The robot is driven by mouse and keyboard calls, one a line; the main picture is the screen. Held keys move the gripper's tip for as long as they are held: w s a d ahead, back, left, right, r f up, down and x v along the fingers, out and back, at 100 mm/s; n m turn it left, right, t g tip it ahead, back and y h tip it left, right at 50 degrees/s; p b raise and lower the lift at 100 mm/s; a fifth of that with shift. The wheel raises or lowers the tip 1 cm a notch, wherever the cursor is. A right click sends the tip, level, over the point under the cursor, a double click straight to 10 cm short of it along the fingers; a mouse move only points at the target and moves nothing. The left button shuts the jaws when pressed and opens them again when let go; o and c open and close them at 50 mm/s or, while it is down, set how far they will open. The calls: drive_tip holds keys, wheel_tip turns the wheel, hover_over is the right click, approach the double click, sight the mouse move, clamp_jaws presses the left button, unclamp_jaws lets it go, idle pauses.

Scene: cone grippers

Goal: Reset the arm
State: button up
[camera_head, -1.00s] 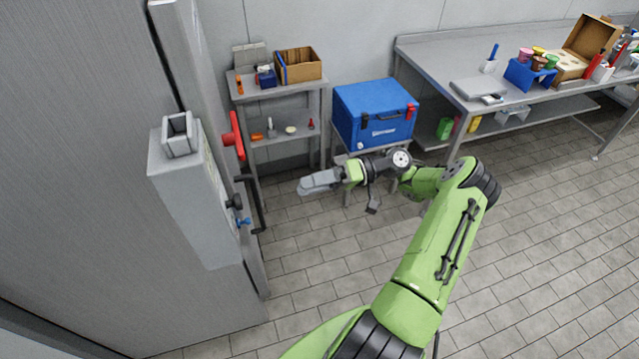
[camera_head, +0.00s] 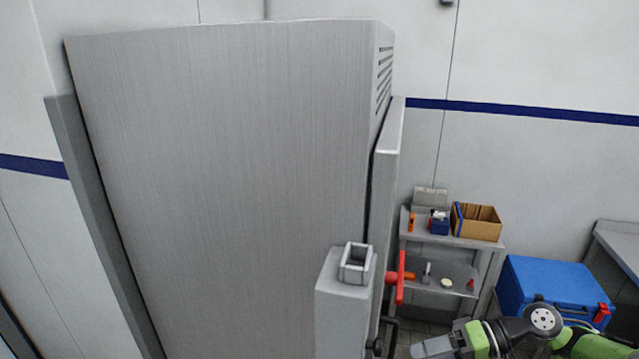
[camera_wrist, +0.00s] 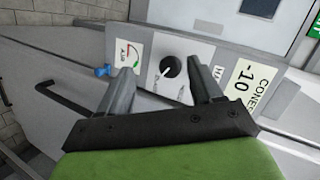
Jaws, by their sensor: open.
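My gripper (camera_head: 432,347) shows at the bottom right of the head view, at the end of my green arm (camera_head: 590,347), in front of the shelf and to the right of the grey cabinet. In the wrist view my gripper (camera_wrist: 158,88) has its two grey fingers apart with nothing between them. Beyond the fingers is a panel with a black knob (camera_wrist: 171,66), a small gauge label, and a yellowish label (camera_wrist: 250,80) reading "-10" and "CONES". I cannot tell the exact gap between fingertips and panel.
The tall grey cabinet (camera_head: 230,170) fills the left and middle. A red handle (camera_head: 400,278) juts from its side. A shelf (camera_head: 455,242) holds a cardboard box (camera_head: 477,222) and small items. A blue cooler (camera_head: 555,285) stands right. A black bar handle (camera_wrist: 70,102) shows in the wrist view.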

drive_tip(key=s+a+r+h+b, duration=0.1)
drive_tip(key=s+a+r+h, duration=0.3)
drive_tip(key=s+a+h, duration=0.45)
drive_tip(key=s+d+r+m+t+h, duration=0.1)
drive_tip(key=s+r+t+h, duration=0.3)
drive_tip(key=s, duration=0.7)
drive_tip(key=shift+m+h+b, duration=0.4)
drive_tip(key=shift+m+h, duration=0.05)
drive_tip(key=shift+m, duration=0.25)
drive_tip(key=shift+d+r, duration=0.15)
